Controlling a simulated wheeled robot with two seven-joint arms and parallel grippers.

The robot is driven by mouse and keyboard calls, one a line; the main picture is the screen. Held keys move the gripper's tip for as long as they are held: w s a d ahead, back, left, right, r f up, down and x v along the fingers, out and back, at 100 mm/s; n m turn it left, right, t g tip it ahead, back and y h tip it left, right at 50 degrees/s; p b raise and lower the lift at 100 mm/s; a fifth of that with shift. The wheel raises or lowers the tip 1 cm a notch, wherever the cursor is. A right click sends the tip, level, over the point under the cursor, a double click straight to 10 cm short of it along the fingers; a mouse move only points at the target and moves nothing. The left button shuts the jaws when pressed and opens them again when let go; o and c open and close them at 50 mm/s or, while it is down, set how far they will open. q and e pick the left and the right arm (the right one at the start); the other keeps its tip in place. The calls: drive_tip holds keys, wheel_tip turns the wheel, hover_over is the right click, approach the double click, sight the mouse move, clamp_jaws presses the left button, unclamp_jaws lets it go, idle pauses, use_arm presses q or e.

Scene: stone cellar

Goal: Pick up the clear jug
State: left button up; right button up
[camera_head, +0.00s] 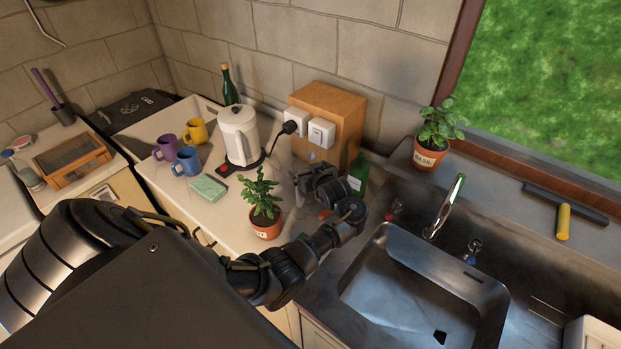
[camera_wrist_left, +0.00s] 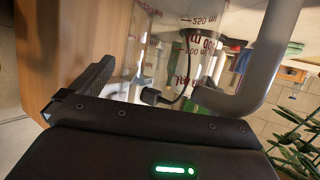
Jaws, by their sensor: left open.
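The clear jug (camera_wrist_left: 195,60) fills the upper middle of the left wrist view, close to my gripper. It is see-through, with red measuring marks. A thick grey curved handle (camera_wrist_left: 265,65) shows on its right side. In the head view I cannot make the jug out clearly near my left gripper (camera_head: 311,178), which is over the counter in front of the wooden box. My left gripper is open. One dark finger shows at the left of the wrist view, beside the jug; I cannot tell whether it touches. My right gripper is not in view.
A potted plant (camera_head: 265,207) stands just left of my forearm. A wooden box with sockets (camera_head: 332,112) is behind the gripper, and a green bottle (camera_head: 358,172) is right of it. A white kettle (camera_head: 238,133), mugs and a sponge (camera_head: 208,188) are left; a sink (camera_head: 425,285) is right.

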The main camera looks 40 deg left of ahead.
use_arm(q)
drive_tip(key=shift+s+d+r, duration=0.1)
drive_tip(key=shift+s+r, duration=0.05)
drive_tip(key=shift+s, duration=0.15)
drive_tip(key=shift+c, duration=1)
drive_tip(key=c, duration=0.9)
drive_tip(key=shift+c, duration=0.2)
